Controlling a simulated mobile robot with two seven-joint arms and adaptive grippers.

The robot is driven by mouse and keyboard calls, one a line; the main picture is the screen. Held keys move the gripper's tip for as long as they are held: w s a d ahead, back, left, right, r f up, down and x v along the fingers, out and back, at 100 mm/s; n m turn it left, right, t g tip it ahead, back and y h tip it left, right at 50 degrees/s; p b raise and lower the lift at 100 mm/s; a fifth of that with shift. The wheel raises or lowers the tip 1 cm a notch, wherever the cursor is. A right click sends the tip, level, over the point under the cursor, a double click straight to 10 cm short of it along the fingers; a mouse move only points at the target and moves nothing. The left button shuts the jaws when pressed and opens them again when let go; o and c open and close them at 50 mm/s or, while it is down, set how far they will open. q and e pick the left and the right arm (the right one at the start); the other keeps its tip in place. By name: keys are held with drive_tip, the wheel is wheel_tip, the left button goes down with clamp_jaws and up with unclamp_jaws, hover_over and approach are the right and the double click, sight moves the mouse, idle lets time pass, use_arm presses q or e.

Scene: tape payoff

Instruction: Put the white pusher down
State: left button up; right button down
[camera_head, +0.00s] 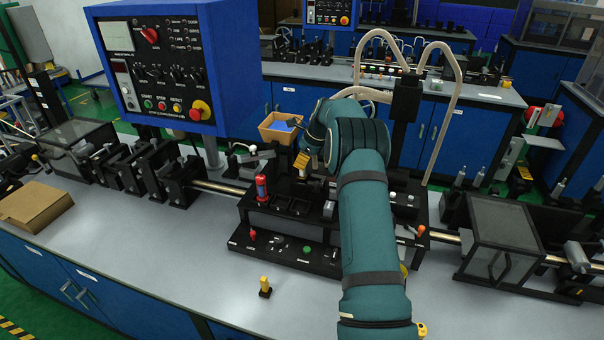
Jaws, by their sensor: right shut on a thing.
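My teal right arm reaches in from the bottom right to the middle of the black bench fixture (290,228). My right gripper (301,150) is over the back of this fixture, pointing away from me. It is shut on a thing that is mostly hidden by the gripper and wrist. A small yellow piece shows at the fingers, and I cannot make out the white pusher clearly there. Whether the held thing touches the fixture cannot be told. My left gripper is not in view.
A tan bin (278,127) with blue contents stands behind the gripper. A red cylinder (262,187) stands on the fixture's left. A blue control panel (155,70) rises at the left. A yellow-topped piece (265,286) stands on the clear front bench. A cardboard box (35,206) lies far left.

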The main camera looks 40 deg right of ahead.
sight(302, 176)
drive_tip(key=shift+f, duration=2.05)
drive_tip(key=shift+f, duration=0.2)
drive_tip(key=c, duration=1.1)
unclamp_jaws()
drive_tip(key=shift+r, duration=0.15)
drive_tip(key=v, duration=1.2)
